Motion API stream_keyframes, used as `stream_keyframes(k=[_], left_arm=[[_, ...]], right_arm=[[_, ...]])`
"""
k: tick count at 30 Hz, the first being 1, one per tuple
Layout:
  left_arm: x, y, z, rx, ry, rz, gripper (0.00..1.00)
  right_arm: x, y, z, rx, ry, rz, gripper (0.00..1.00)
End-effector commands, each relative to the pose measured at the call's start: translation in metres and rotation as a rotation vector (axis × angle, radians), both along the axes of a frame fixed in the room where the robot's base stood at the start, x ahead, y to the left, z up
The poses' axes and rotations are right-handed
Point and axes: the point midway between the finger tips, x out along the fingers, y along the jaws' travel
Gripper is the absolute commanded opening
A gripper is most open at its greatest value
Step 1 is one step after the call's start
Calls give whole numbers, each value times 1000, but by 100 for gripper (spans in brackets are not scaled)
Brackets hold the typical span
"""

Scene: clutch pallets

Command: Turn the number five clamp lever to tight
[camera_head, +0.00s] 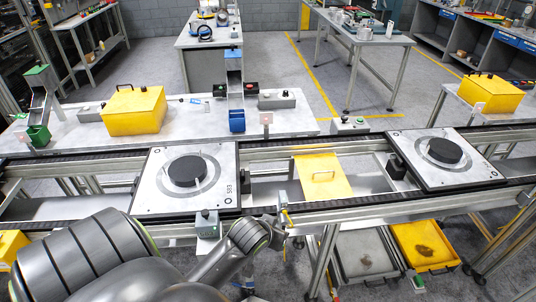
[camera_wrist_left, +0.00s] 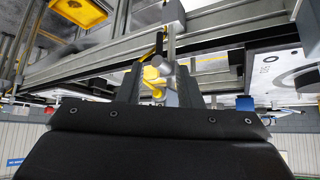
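A yellow clamp lever (camera_head: 286,215) stands on a small grey clamp at the front rail of the conveyor, right of the left pallet. In the left wrist view the yellow lever (camera_wrist_left: 153,80) shows between the two dark fingers of my left gripper (camera_wrist_left: 160,84). The fingers are apart, one on each side of it; I cannot tell whether they touch it. In the head view my left gripper (camera_head: 276,233) is at the lever, just in front of the rail. No number five is readable on the clamp. My right gripper is not in view.
A pallet (camera_head: 227,198) with a black disc sits on the conveyor to the left, and another pallet (camera_head: 490,171) to the right. A grey box (camera_head: 207,223) is on the front rail. A yellow plate (camera_head: 322,186) lies between the pallets.

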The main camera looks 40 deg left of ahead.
Motion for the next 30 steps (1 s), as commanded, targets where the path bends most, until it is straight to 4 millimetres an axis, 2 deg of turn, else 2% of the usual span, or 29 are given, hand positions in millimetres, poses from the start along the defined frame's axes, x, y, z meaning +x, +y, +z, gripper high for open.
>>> stream_keyframes(k=[6,12,30], left_arm=[[-18,-6,23,0,-2,-1,32],[-27,-8,33,0,0,0,32],[-28,-8,35,0,0,0,32]], right_arm=[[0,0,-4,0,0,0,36],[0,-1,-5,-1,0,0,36],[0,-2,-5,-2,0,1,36]])
